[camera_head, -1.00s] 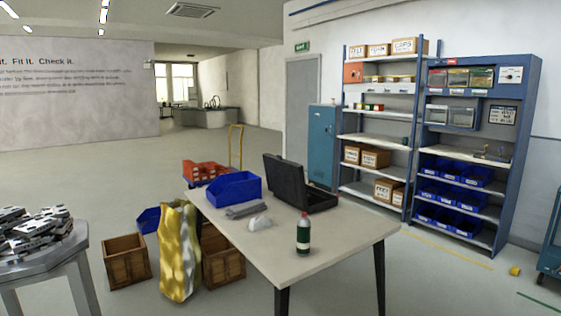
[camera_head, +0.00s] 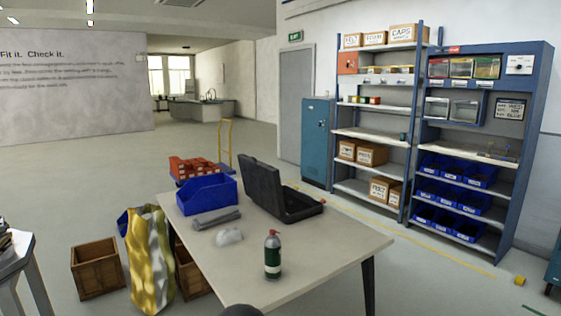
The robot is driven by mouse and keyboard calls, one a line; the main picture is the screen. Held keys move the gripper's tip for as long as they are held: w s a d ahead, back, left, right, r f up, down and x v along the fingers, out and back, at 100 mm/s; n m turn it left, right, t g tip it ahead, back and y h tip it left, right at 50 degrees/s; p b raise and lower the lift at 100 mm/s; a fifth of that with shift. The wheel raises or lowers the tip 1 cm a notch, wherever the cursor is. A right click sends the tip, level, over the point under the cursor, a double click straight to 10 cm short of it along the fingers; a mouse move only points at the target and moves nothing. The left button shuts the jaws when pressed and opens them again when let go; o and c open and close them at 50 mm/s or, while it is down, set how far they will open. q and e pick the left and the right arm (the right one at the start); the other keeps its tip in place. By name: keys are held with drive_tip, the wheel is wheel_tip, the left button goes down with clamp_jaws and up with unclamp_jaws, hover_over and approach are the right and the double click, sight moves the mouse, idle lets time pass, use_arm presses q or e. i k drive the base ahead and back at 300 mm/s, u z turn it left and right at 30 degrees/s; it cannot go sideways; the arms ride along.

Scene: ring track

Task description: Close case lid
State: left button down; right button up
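An open black case (camera_head: 290,209) lies on the far right part of the white table (camera_head: 325,255). Its lid (camera_head: 262,184) stands raised on the left side of the case. The inside of the case is dark and I cannot make out its contents. A small dark rounded shape shows at the bottom edge, and I cannot tell what it is. Neither of my grippers is in view.
On the table are a blue bin (camera_head: 207,194), a grey tool or bundle (camera_head: 216,218), a crumpled white item (camera_head: 229,237) and a dark green bottle (camera_head: 272,255). A gold-and-silver sack (camera_head: 150,262) and wooden crates (camera_head: 98,269) stand left of the table.

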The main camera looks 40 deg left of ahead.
sight(262, 181)
drive_tip(key=u, duration=0.15)
drive_tip(key=i, duration=0.85)
drive_tip(key=u, duration=0.55)
